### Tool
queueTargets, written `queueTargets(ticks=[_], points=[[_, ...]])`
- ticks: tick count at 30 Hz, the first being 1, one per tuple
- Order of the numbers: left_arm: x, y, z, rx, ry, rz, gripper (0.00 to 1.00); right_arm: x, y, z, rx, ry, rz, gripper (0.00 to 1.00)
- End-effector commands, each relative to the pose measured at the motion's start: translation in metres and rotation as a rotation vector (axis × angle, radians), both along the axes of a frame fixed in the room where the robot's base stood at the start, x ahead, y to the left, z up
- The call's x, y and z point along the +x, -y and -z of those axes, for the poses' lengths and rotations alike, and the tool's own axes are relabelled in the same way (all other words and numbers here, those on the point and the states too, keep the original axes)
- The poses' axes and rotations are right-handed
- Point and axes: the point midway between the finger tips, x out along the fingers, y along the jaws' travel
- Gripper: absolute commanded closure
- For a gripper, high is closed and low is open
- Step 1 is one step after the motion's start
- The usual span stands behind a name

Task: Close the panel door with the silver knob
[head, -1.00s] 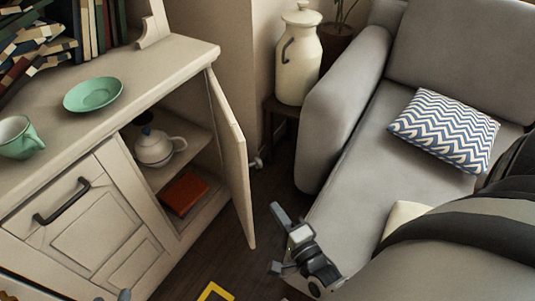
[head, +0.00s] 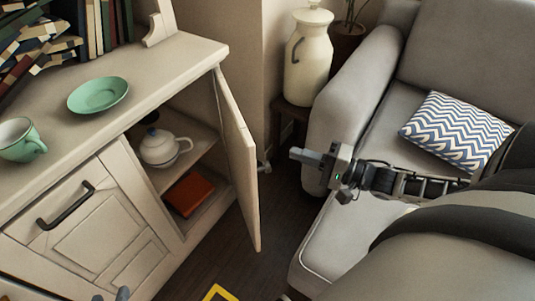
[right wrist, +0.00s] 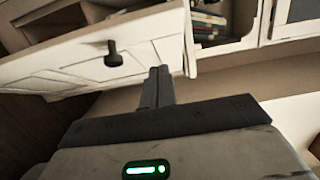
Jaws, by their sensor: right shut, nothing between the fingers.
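The pale panel door (head: 238,160) of the cabinet stands open in the head view, swung out toward the sofa. Its small silver knob (head: 264,168) shows past the door's edge on the outer face. In the right wrist view, a pale panelled front (right wrist: 90,65) carries a knob (right wrist: 113,55) that looks dark there. My right gripper (head: 298,154) is shut and empty, to the right of the door and apart from it; its fingers (right wrist: 158,84) point toward the panel. Grey tips at the bottom left edge appear to be my left gripper (head: 122,294), mostly out of frame.
The open compartment holds a white teapot (head: 160,147) and a red-brown box (head: 189,194). A sofa (head: 345,130) stands to the right, and a milk can (head: 308,60) on a small stool behind. A yellow-edged object (head: 220,292) lies low in front. Dark floor between door and sofa is clear.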

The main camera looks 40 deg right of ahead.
Motion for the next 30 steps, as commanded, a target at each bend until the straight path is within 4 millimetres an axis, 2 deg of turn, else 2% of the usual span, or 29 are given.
queueTargets(ticks=[1, 6, 10, 15, 30], points=[[-0.001, 0.0, 0.004, 0.0, 0.0, 0.0, 0.65, 0.012, -0.006, 0.001, 0.0, 0.008, 0.0, 1.0], [-0.005, 0.001, 0.01, -0.003, -0.013, 0.004, 0.65, 0.042, -0.024, 0.0, 0.001, 0.006, 0.001, 1.0], [-0.006, 0.002, 0.011, 0.0, -0.025, 0.011, 0.65, 0.045, -0.045, 0.0, 0.002, 0.002, 0.0, 1.0], [-0.004, 0.003, 0.011, 0.001, -0.018, 0.015, 0.65, 0.048, -0.059, 0.0, -0.001, 0.001, 0.001, 1.0], [0.0, 0.003, 0.007, 0.001, -0.006, 0.017, 0.65, 0.049, -0.063, 0.0, 0.0, 0.0, 0.006, 1.0]])
